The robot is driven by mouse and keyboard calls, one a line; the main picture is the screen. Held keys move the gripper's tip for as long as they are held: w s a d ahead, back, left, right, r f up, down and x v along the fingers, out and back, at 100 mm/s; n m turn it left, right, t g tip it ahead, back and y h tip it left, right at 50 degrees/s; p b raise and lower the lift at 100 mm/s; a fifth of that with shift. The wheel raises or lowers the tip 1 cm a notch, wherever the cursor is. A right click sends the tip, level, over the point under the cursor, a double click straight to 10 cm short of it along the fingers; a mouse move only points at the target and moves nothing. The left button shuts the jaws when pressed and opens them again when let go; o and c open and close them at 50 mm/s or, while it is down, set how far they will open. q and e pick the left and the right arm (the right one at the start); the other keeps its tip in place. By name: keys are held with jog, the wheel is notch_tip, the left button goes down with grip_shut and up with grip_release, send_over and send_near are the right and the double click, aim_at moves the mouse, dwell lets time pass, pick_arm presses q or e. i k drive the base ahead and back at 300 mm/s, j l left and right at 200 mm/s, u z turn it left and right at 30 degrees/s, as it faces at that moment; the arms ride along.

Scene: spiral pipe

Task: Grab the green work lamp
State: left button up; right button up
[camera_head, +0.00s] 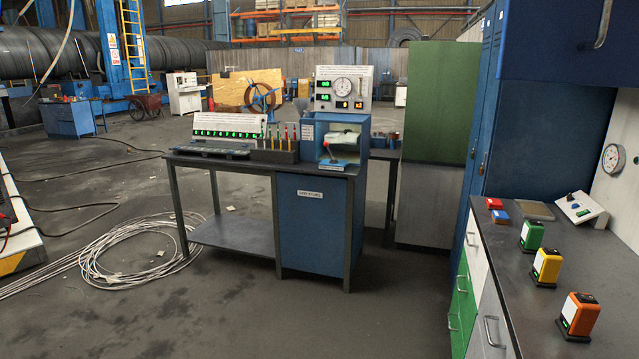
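The green work lamp (531,236) stands upright on the dark counter at the right, behind a yellow lamp. It is a small boxy lamp with a pale front face and a dark base. Neither of my grippers shows in the head view, so I cannot see whether they are open or shut.
A yellow lamp (546,267) and an orange lamp (578,315) stand nearer on the same counter (508,272). Red and blue small items (497,210) lie behind. A workbench (262,167) stands mid-floor; a coiled cable (135,262) lies left of it. Floor before the bench is clear.

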aim_at(532, 234)
jog(key=z, duration=1.45)
jog(key=i+j, duration=0.1)
